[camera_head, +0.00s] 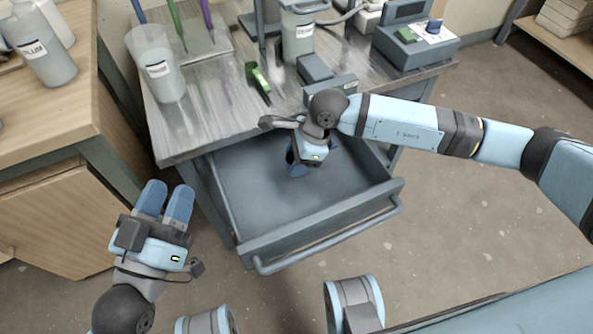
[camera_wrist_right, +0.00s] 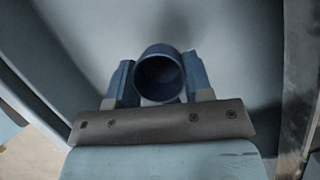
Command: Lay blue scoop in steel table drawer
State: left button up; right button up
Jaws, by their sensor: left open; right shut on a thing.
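The steel table (camera_head: 205,110) has its drawer (camera_head: 240,190) pulled open, with a long handle along the front. My right gripper (camera_head: 296,168) points down inside the drawer's outline. In the right wrist view, my right gripper (camera_wrist_right: 160,88) is shut on the blue scoop (camera_wrist_right: 160,75), whose round open cup faces the camera between the fingers. The grey drawer floor lies behind it; I cannot tell whether the scoop touches it. In the head view the scoop is mostly hidden by the gripper. My left gripper (camera_head: 165,203) is open and empty, left of the drawer and apart from it.
A green scoop (camera_head: 258,80) lies on the tabletop. A labelled white bucket (camera_head: 157,65) stands at the table's left corner, another (camera_head: 298,35) at the back. A grey scale-like device (camera_head: 415,40) is at the back right. A wooden cabinet (camera_head: 50,130) stands left.

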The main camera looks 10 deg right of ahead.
pick_arm(q)
jog(key=shift+w+d+f+g+b, duration=0.1)
jog(key=shift+f+g+b, duration=0.2)
jog(key=shift+f+b, duration=0.5)
pick_arm(e)
jog(key=shift+f, duration=2.2)
pick_arm(q)
jog(key=shift+f, duration=0.2)
pick_arm(e)
jog(key=shift+f, duration=0.25)
jog(key=o, duration=0.9)
jog(key=shift+r, duration=0.1)
pick_arm(q)
jog(key=shift+f, duration=0.1)
pick_arm(e)
jog(key=shift+o, duration=0.2)
jog(key=shift+r, duration=0.1)
